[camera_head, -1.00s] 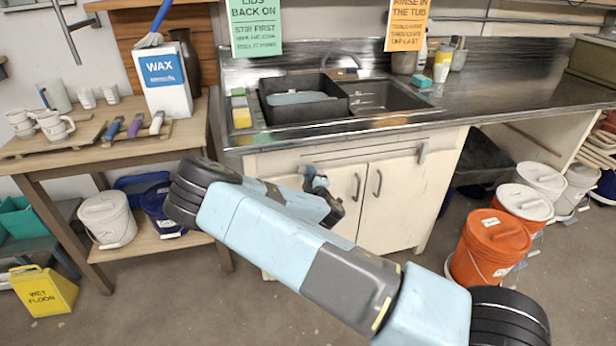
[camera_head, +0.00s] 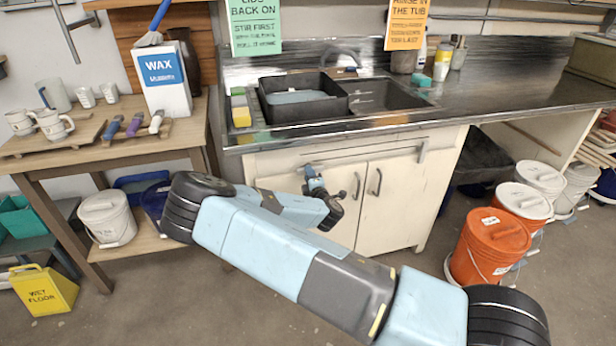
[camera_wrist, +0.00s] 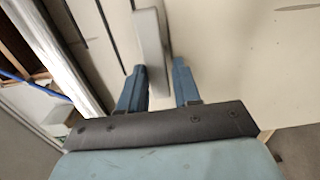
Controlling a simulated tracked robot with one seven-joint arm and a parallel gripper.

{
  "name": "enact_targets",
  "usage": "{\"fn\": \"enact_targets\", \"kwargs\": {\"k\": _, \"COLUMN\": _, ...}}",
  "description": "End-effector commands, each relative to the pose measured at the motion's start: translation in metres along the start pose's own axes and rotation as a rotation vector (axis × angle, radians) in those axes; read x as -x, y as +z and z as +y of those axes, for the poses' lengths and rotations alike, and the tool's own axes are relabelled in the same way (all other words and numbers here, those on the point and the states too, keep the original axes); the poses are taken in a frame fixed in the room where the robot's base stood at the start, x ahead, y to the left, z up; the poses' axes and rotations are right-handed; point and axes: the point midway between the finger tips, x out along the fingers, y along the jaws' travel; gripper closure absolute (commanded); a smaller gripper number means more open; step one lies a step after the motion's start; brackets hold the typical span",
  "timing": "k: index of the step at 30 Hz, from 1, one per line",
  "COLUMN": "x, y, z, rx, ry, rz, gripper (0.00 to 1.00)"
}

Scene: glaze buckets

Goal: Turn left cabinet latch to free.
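The left cabinet latch (camera_wrist: 150,45) shows in the wrist view as a pale grey bar against the cream cabinet front. Its near end lies between the two blue fingers of my gripper (camera_wrist: 160,85). The fingers are apart, with a gap visible beside the bar; I cannot tell whether either touches it. In the head view my gripper (camera_head: 312,178) is at the upper part of the left cabinet door (camera_head: 344,222) and mostly hides the left latch. The right latch (camera_head: 422,152) is a small upright grey bar at the right door's top edge.
Dark door handles (camera_head: 357,185) stand out to the right of my gripper. The sink counter (camera_head: 300,134) overhangs the cabinet. A wooden table (camera_head: 80,160) stands at left, an orange bucket (camera_head: 488,248) at right. The floor in front is largely clear.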

Motion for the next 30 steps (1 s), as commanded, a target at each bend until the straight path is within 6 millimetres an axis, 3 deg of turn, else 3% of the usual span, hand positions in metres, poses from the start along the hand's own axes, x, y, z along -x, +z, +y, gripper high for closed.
{"fn": "enact_targets", "kwargs": {"k": 6, "x": 0.000, "y": -0.001, "z": 0.000, "rx": -0.001, "ry": 0.000, "rz": 0.001, "gripper": 0.51}}
{"fn": "enact_targets", "kwargs": {"k": 17, "x": 0.005, "y": 0.000, "z": 0.001, "rx": -0.002, "ry": 0.003, "rz": 0.000, "gripper": 0.50}}
{"fn": "enact_targets", "kwargs": {"k": 23, "x": 0.034, "y": -0.001, "z": 0.001, "rx": -0.002, "ry": 0.000, "rz": 0.000, "gripper": 0.50}}
{"fn": "enact_targets", "kwargs": {"k": 30, "x": 0.083, "y": -0.001, "z": 0.000, "rx": -0.001, "ry": 0.000, "rz": 0.000, "gripper": 0.50}}
